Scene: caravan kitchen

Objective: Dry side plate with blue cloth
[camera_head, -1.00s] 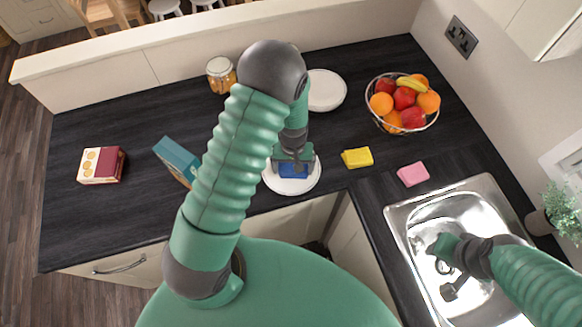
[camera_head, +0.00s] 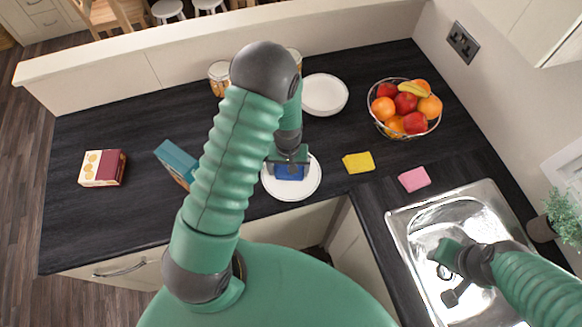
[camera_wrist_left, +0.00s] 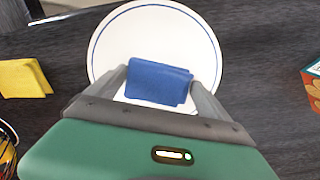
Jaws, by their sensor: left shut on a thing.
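The side plate (camera_head: 307,186) is white with a thin blue rim line and lies flat on the dark counter near its front edge. It also shows in the left wrist view (camera_wrist_left: 150,37). The blue cloth (camera_wrist_left: 160,80) is folded and lies over the near part of the plate; it also shows in the head view (camera_head: 290,173). My left gripper (camera_head: 289,166) is shut on the cloth, a finger at each side of it, over the plate.
A white plate or bowl (camera_head: 324,94) and a fruit basket (camera_head: 404,108) stand behind. The sink (camera_head: 480,205) is at right.

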